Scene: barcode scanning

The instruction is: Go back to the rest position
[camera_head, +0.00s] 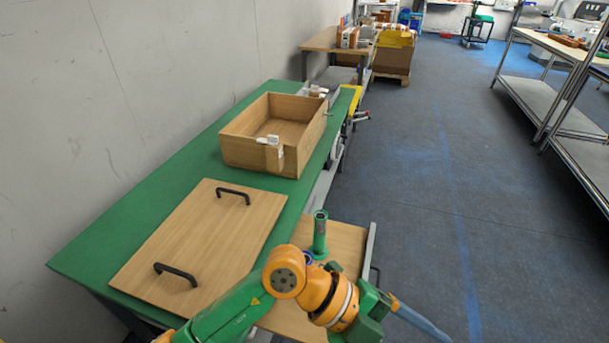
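One green and orange arm of mine comes in from the bottom left and bends to the right at the bottom centre. At its far end is a green part, taken as my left gripper (372,312), with a grey-blue bar (420,320) sticking out to the lower right. Its fingers cannot be made out, so I cannot tell whether it is open or holds the bar. It is over the floor side of the workbench, apart from the tabletop. My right gripper is not in view.
The green workbench (160,190) carries an open wooden box (245,153) with a white item (270,140) at its near wall, and a wooden board (205,232) with two black handles. A green cylinder (320,235) stands on a lower wooden surface (345,243). Metal shelving (550,100) stands right; floor between is clear.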

